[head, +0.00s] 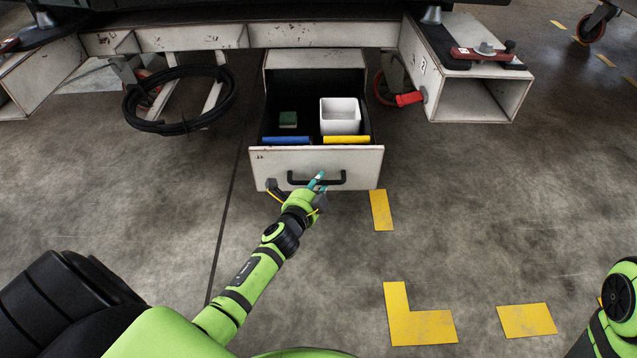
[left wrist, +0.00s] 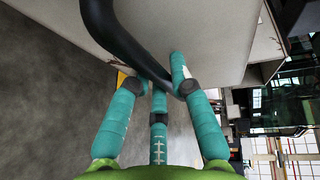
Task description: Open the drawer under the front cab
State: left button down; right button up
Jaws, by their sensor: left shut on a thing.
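The drawer (head: 266,170) under the front cab stands pulled out, with its inside in view. Its front is off-white and carries a black bar handle (head: 334,182). My left gripper (head: 317,183) is at the middle of the handle. In the left wrist view its teal fingers (left wrist: 160,95) are closed around the black handle (left wrist: 128,45). Inside the drawer are a white bin (head: 340,117), a small green block (head: 288,119), a blue strip (head: 286,140) and a yellow strip (head: 346,139). My right gripper is out of view; only part of a green arm shows at the lower right.
The trolley frame (head: 190,38) spans the top. A coiled black hose (head: 180,127) hangs left of the drawer. A box-shaped beam end (head: 475,100) and a red-handled caster (head: 408,99) are to the right. The floor before the drawer is clear, with yellow markings (head: 422,326).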

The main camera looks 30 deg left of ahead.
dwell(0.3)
pick_arm(q)
jog(key=c, duration=1.1)
grip_release()
jog(key=shift+s, duration=0.2)
jog(key=v, duration=1.1)
jog(key=shift+s+r, duration=0.15)
jog(key=shift+s, duration=0.2)
